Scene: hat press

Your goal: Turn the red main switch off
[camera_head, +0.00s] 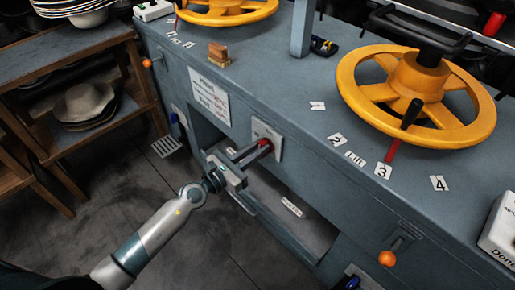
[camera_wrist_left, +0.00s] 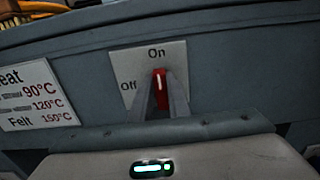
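The red main switch (camera_head: 265,146) is a small knob on a white plate (camera_head: 271,134) on the front face of the blue-grey press. In the left wrist view the switch (camera_wrist_left: 160,84) has a white line pointing up towards "On"; "Off" is printed on the left of the plate (camera_wrist_left: 133,64). My left gripper (camera_head: 260,149) reaches the switch from the front. Its two fingers lie along either side of the knob, apparently shut on it, and partly hide it. My right gripper is not in view.
A heat sign (camera_head: 210,97) is left of the switch. Two orange handwheels (camera_head: 350,95) (camera_head: 228,9) stand on top of the press. An open recess (camera_head: 290,207) is below the switch. A wooden shelf with hats (camera_head: 84,102) is at the left.

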